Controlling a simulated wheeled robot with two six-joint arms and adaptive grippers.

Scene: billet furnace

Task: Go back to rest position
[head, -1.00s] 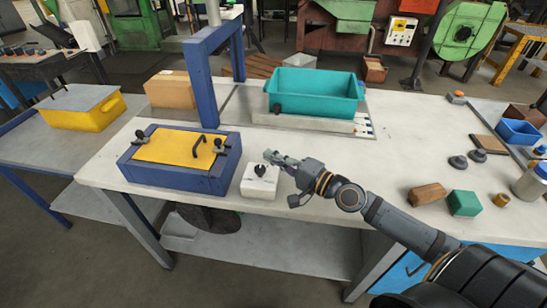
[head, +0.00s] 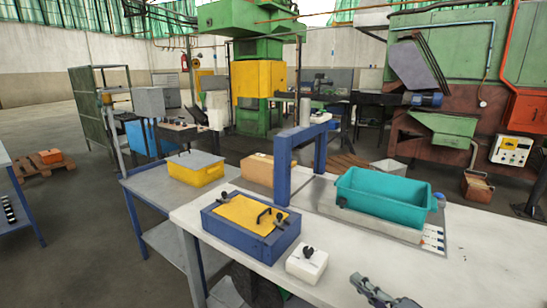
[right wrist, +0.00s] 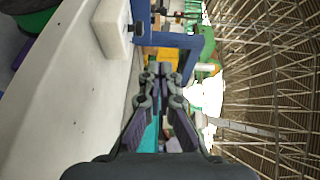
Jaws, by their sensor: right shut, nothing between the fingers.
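My right gripper (head: 372,288) shows at the bottom edge of the head view, above the white table (head: 480,270). It is shut and empty, to the right of a small white box with a black knob (head: 307,263). In the right wrist view my right gripper (right wrist: 160,70) points ahead with its fingers together, and the white box (right wrist: 113,28) is at the upper left. My left gripper is in neither view.
A blue box with a yellow lid (head: 252,226) sits near the table's front edge, before a blue arch frame (head: 283,170). A teal bin (head: 380,200) stands at the right. A yellow bin (head: 194,170) is on a side table. Open floor lies at left.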

